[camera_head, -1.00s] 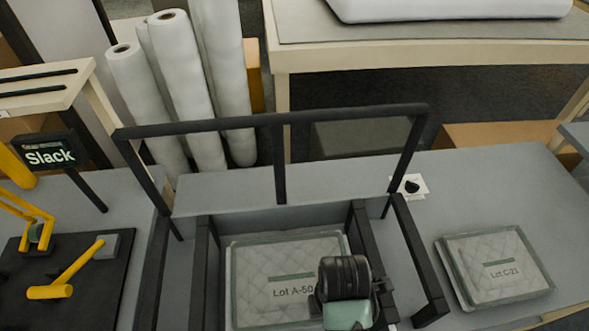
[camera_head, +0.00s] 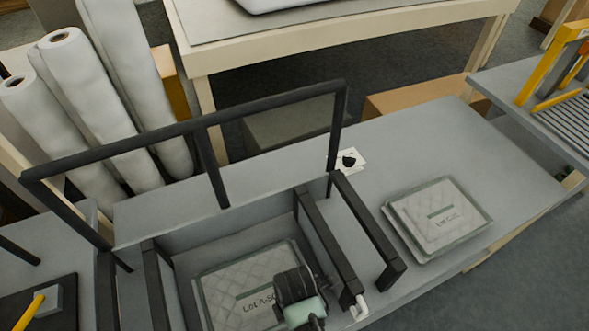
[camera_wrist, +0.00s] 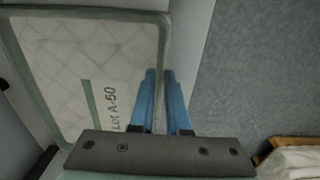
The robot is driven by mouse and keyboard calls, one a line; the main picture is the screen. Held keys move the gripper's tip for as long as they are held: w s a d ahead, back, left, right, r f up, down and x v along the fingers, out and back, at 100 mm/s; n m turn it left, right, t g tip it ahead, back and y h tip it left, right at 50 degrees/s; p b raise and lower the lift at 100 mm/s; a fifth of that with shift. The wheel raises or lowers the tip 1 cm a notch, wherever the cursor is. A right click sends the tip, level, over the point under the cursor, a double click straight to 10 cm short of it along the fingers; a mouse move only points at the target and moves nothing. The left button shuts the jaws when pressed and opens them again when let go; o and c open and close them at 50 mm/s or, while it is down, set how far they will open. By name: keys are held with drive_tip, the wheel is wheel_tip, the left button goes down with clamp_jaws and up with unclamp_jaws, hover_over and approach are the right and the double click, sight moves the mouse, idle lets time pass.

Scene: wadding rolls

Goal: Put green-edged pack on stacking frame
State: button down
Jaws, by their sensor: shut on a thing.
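A quilted pale pack marked Lot A-50 (camera_head: 232,290), with a green edge, lies flat between the dark side bars of the black stacking frame (camera_head: 208,165) in the head view. The pack (camera_wrist: 100,60) also fills the left of the wrist view, its green border clear. My gripper (camera_wrist: 159,75) has its blue fingers close together on either side of the pack's right edge, shut on it. In the head view my wrist covers the pack's right front part and hides the fingers. Whether the pack rests on the frame's base or hangs just above it, I cannot tell.
A second quilted pack with a greenish border (camera_head: 436,218) lies on the grey table right of the frame. A small white card with a black knob (camera_head: 348,160) sits by the frame's right post. White rolls (camera_head: 105,125) stand behind at left. The table's back right is clear.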

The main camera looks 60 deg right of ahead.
drive_tip(key=shift+f, duration=0.1)
drive_tip(key=c, duration=0.9)
unclamp_jaws()
